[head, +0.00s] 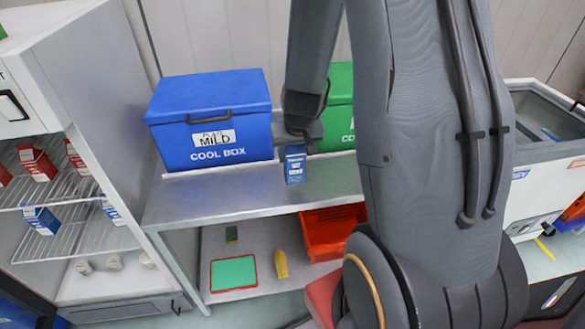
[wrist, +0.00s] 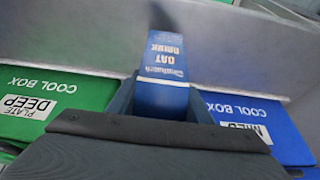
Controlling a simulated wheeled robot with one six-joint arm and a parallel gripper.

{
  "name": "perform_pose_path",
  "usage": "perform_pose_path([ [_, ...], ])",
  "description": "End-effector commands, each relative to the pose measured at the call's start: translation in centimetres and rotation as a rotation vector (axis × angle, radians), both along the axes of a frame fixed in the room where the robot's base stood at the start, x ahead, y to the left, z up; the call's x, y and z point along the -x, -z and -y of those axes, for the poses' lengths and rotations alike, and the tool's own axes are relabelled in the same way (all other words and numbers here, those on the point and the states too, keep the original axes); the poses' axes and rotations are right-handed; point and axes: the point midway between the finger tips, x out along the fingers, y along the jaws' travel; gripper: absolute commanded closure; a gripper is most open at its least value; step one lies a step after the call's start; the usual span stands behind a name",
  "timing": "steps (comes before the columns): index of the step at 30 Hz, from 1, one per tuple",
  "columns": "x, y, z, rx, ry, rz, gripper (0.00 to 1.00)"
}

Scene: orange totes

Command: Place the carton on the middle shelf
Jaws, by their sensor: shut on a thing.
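A blue and white oat drink carton (head: 295,168) hangs below my gripper (head: 298,146) in the head view, in front of the blue cool box. My gripper is shut on the carton. The carton also shows in the wrist view (wrist: 162,88), with its printed face towards the camera. I cannot tell whether its base touches the grey counter. At the left is an open cabinet with wire shelves; one wire shelf (head: 85,187) holds red cartons (head: 37,163), and blue cartons (head: 41,219) stand lower down. My arm hides part of the scene.
A blue cool box (head: 207,118) and a green cool box (head: 338,112) stand at the back of the counter (head: 225,193). Below are a green tray (head: 233,272), a yellow item (head: 281,264) and an orange tote (head: 320,240). A white chest (head: 555,150) stands at the right.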

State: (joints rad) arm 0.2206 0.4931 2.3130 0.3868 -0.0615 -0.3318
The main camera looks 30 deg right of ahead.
Motion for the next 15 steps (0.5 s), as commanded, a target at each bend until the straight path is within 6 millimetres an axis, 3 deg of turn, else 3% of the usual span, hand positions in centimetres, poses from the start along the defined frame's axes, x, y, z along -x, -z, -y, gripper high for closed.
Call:
perform_pose_path([
  [9,0.0,3.3,0.1,0.001,0.000,-0.001,0.94],
  [15,0.0,4.1,0.1,0.000,0.001,0.001,0.94],
])
